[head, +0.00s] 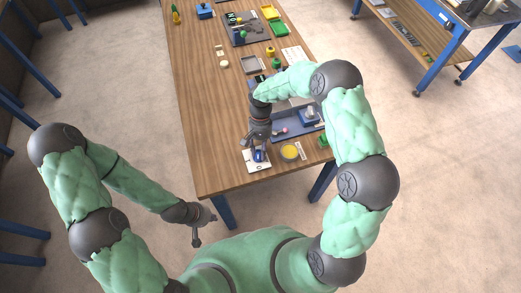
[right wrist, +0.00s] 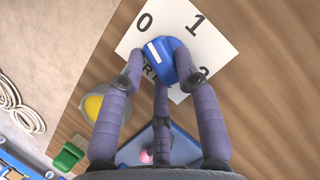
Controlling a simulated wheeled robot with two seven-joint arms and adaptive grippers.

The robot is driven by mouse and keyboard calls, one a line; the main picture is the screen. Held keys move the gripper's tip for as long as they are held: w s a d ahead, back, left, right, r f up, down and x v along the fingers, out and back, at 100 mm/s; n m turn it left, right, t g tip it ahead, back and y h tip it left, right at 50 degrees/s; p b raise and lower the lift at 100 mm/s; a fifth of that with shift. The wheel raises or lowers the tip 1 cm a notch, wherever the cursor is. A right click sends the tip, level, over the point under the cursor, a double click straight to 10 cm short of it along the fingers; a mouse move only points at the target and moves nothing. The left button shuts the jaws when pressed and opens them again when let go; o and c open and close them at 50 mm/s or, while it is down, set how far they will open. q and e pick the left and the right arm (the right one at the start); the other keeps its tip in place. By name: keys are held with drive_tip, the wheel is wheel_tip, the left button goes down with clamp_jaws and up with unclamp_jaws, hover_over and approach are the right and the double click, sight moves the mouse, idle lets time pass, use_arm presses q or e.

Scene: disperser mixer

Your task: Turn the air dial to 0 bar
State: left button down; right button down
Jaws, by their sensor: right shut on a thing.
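The air dial is a blue knob (right wrist: 176,62) with a white mark on its left part. It sits on a white card (right wrist: 128,42) printed with 0, 1, 2 and partly hidden lettering. In the right wrist view the white mark lies just below the 0. My right gripper (right wrist: 158,72) is shut on the knob, with its fingers on both sides. In the head view the dial (head: 260,156) and card (head: 249,164) are at the table's near end, under my right gripper (head: 258,143). My left gripper (head: 196,235) hangs off the table, apart from everything; its fingers are too small to judge.
A yellow-filled round dish (head: 290,152) stands close right of the card. More trays and small items fill the wooden table's (head: 205,100) far part. Its left side is mostly clear.

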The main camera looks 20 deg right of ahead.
drive_tip(key=shift+s+a, duration=0.2)
drive_tip(key=shift+s, duration=0.05)
drive_tip(key=c, duration=1)
unclamp_jaws()
drive_tip(key=shift+o, duration=0.3)
drive_tip(key=shift+a, duration=0.1)
drive_tip(key=shift+w+d+r, duration=0.15)
drive_tip(key=shift+d, duration=0.05)
drive_tip(key=v, duration=1.1)
drive_tip(key=shift+a+r, duration=0.15)
drive_tip(key=shift+r, duration=0.15)
drive_tip(key=shift+f, duration=0.1)
